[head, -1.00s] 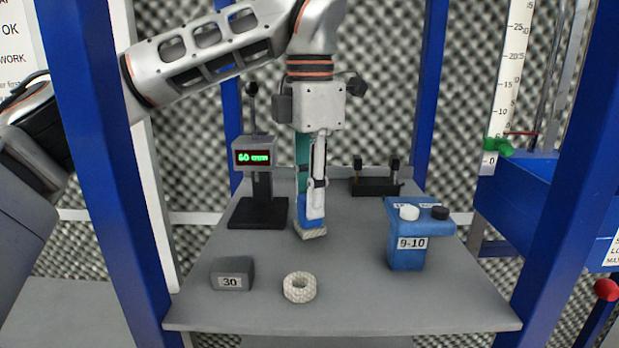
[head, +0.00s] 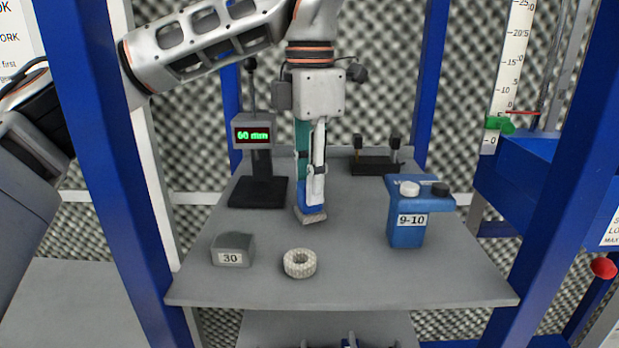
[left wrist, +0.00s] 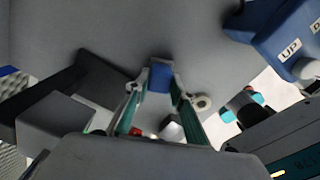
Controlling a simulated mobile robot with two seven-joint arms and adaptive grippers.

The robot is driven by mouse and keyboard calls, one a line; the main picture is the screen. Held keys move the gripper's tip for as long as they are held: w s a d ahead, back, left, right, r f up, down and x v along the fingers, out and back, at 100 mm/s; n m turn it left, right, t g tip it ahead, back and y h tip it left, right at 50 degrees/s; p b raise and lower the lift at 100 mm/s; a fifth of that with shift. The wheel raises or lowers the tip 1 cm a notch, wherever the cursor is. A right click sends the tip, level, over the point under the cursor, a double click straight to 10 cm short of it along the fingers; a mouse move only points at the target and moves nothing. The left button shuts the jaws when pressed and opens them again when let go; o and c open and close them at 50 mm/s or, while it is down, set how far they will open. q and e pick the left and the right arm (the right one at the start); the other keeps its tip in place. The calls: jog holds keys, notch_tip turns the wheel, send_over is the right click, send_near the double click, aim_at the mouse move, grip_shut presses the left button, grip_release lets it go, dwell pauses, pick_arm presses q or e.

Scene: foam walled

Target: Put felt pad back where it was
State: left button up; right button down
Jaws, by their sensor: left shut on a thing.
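My left gripper (head: 312,190) points down over the grey table, its teal and white fingers shut on a small blue block with a pale grey bottom (head: 313,217), which I take to be the felt pad. The block is slightly tilted and low over the tabletop; I cannot tell whether it touches. In the left wrist view its blue body (left wrist: 160,77) sits between the fingertips.
On the table (head: 350,285) are a grey block marked 30 (head: 232,249), a pale ring (head: 300,263), a blue 9-10 box (head: 408,228), a 60 mm display stand (head: 258,165) and a black fixture (head: 376,166). Blue posts (head: 110,170) flank the table.

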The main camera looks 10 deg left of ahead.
pick_arm(q)
jog(key=shift+f, duration=0.2)
jog(key=o, duration=1.1)
jog(key=shift+c, duration=0.2)
